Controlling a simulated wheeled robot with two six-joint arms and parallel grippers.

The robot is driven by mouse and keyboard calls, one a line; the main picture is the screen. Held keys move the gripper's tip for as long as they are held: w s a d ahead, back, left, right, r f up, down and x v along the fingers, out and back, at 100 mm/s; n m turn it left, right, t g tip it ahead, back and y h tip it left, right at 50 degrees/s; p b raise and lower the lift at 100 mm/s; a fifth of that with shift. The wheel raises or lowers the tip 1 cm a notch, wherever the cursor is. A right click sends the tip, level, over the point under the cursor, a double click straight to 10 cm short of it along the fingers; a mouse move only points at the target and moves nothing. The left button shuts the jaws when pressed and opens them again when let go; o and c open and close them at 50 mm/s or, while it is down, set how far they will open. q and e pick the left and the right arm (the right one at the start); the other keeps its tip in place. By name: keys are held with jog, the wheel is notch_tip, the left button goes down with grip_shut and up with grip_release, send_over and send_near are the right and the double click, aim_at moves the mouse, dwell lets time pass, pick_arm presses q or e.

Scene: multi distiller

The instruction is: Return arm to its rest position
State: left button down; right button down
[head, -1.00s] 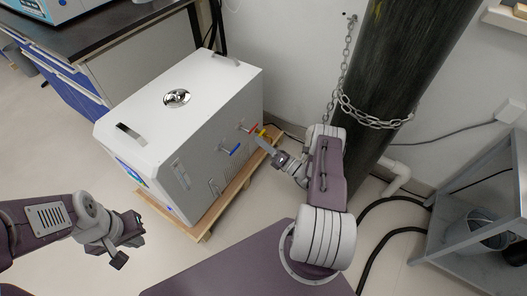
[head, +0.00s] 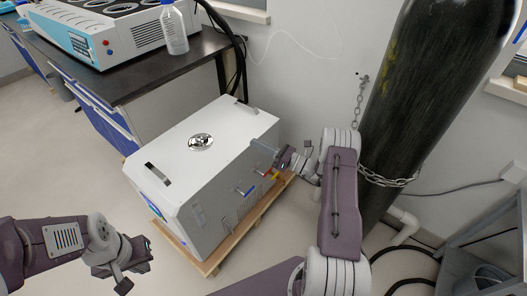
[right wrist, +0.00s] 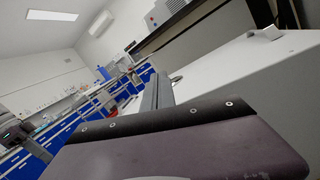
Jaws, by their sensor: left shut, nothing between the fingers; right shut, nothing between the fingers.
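My right arm reaches in from the lower right in the head view. Its gripper (head: 264,147) is shut and empty, and its tip is by the upper right side of the white box-shaped machine (head: 185,155). I cannot tell whether it touches the machine. In the right wrist view the shut fingers (right wrist: 157,92) show as one grey bar, with the machine's white top (right wrist: 240,75) to the right. My left gripper (head: 136,262) is shut and empty at the lower left, over the floor and apart from the machine.
A dark gas cylinder (head: 425,90) with a chain stands right of my right arm. A bench with a bottle (head: 174,30) is behind. A grey metal stand (head: 480,250) is at right.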

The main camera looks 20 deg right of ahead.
jog(key=shift+a+r+n, duration=0.15)
jog(key=shift+r+n, duration=0.15)
jog(key=shift+r, duration=0.2)
